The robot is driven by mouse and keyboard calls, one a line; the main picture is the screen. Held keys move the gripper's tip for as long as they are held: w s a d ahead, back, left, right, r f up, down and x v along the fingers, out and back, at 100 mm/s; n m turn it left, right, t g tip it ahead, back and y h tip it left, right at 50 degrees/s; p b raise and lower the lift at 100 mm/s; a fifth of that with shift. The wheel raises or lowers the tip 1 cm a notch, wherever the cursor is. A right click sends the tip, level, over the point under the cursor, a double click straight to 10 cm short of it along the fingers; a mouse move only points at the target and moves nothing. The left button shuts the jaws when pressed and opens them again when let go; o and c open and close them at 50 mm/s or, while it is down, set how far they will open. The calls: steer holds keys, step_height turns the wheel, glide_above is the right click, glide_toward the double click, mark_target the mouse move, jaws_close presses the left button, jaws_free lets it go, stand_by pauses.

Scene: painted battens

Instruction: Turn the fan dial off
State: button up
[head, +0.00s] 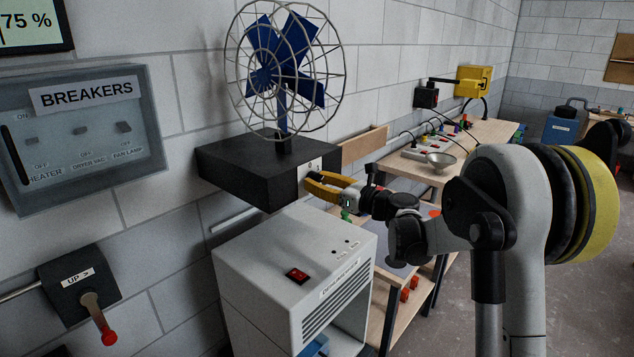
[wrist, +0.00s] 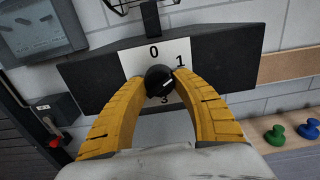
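The fan dial (wrist: 159,81) is a round black knob on a white plate (wrist: 133,62) on the front of the black fan base (wrist: 233,55). The plate shows 0 at the top, 1 at the upper right and 3 below. The knob's white mark points right and slightly up, roughly toward the 1. My gripper (wrist: 162,77) has its yellow fingertips at the left and right sides of the knob, seemingly closed on it. In the head view my gripper (head: 310,182) reaches the base's front, and its fingers hide the knob. The blue-bladed fan (head: 284,70) stands on the base.
A grey dehumidifier (head: 290,265) with a red switch stands below the fan base. A breaker panel (head: 82,135) and a lever box (head: 78,285) are on the wall at left.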

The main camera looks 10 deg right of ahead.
steer(key=shift+c, duration=1.1)
steer(key=shift+n, duration=0.3)
steer(key=n, duration=0.4)
steer(key=shift+n, duration=0.3)
steer(key=n, duration=0.6)
steer(key=shift+d+n+b, duration=0.1)
steer(key=shift+n+b, duration=0.3)
steer(key=shift+r, duration=0.1)
steer(key=o, duration=1.2)
